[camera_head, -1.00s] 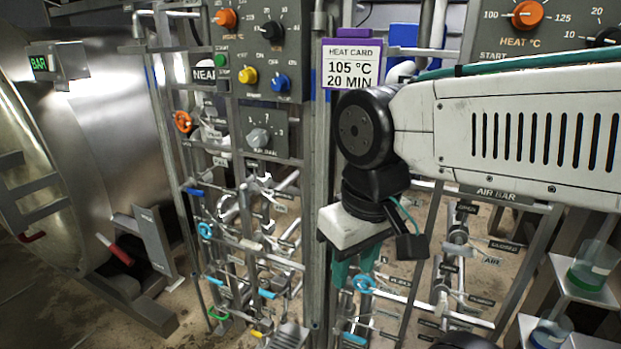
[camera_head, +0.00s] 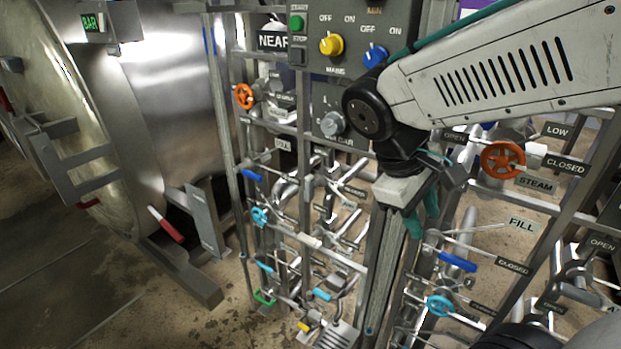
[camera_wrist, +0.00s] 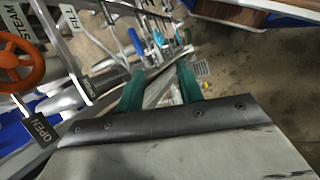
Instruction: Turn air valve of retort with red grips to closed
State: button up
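The steel retort (camera_head: 165,90) stands at the left, with a red grip (camera_head: 165,224) on a lever near its lower front. The valve rack (camera_head: 300,160) beside it, under the NEAR sign (camera_head: 273,40), carries an orange handwheel (camera_head: 244,96), a cyan wheel (camera_head: 260,216), a green wheel (camera_head: 264,297) and several levers. I cannot tell which of these is the air valve; most tags are too small to read. My gripper (camera_head: 422,213) points down in front of the post between two racks. In the wrist view my gripper (camera_wrist: 160,72) has its teal fingers apart, with nothing seen between them.
The right rack has an orange STEAM wheel (camera_head: 502,160), a blue FILL lever (camera_head: 457,261) and a cyan wheel (camera_head: 439,305), close to my arm. A control panel (camera_head: 340,40) is above the left rack. Bare floor (camera_head: 90,290) lies at the lower left.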

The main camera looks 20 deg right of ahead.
jog(key=w+f+n+h, duration=0.2)
jog(key=w+n+h, duration=0.4)
jog(key=w, duration=0.4)
jog(key=n+t+h, duration=0.4)
jog(key=n+t, duration=0.8)
jog(key=n, duration=0.2)
send_near(306, 185)
jog(key=x, duration=0.5)
jog(key=shift+s+d+r, duration=0.15)
jog(key=shift+s+d, duration=0.2)
jog(key=shift+w+n, duration=0.35)
jog(key=shift+n, duration=0.05)
jog(key=x, duration=0.7)
jog(key=shift+w, duration=0.2)
grip_shut()
